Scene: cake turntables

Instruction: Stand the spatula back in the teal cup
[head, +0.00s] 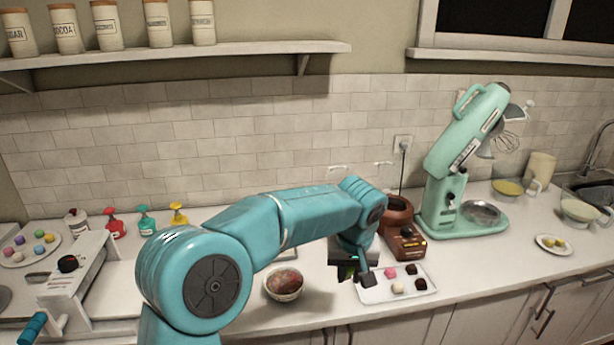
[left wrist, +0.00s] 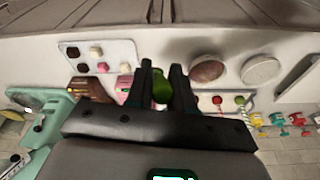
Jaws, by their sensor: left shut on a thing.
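My left gripper (head: 360,276) is above the counter near the white tray, in the head view. In the left wrist view the two dark fingers (left wrist: 168,78) are closed on a green piece, which looks like part of the spatula (left wrist: 162,89). The rest of the spatula is hidden by the fingers and the wrist, and I cannot tell its tilt. I cannot make out the teal cup in either view; my arm covers part of the counter. My right gripper is not in view.
A white tray (head: 393,294) with sweets lies by the gripper. A brown melting pot (head: 405,243) and a mint stand mixer (head: 462,160) stand behind and right. A filled bowl (head: 284,286) is left of the gripper. Coloured bottles (head: 113,222) stand farther left.

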